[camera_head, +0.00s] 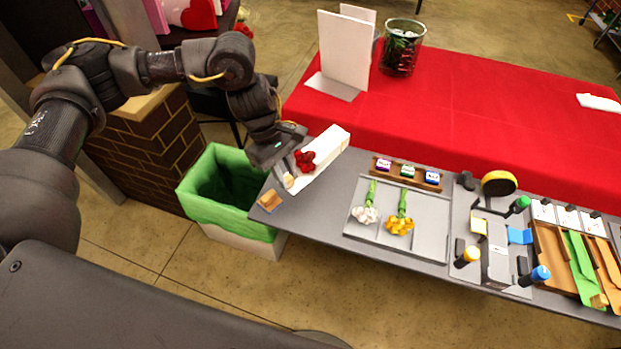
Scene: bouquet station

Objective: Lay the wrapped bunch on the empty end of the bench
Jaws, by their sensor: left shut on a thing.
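The wrapped bunch is a long white wrap (326,152) with red flowers (304,161) near its lower left end. It is over the left end of the grey bench (308,214). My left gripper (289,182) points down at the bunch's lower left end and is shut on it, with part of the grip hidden. I cannot tell whether the bunch touches the bench top. My right gripper is not in view.
A tray (426,224) holds white and yellow flowers. A green-lined bin (205,208) stands left of the bench. A red-covered table (480,110) is behind it. Tools crowd the bench's right side.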

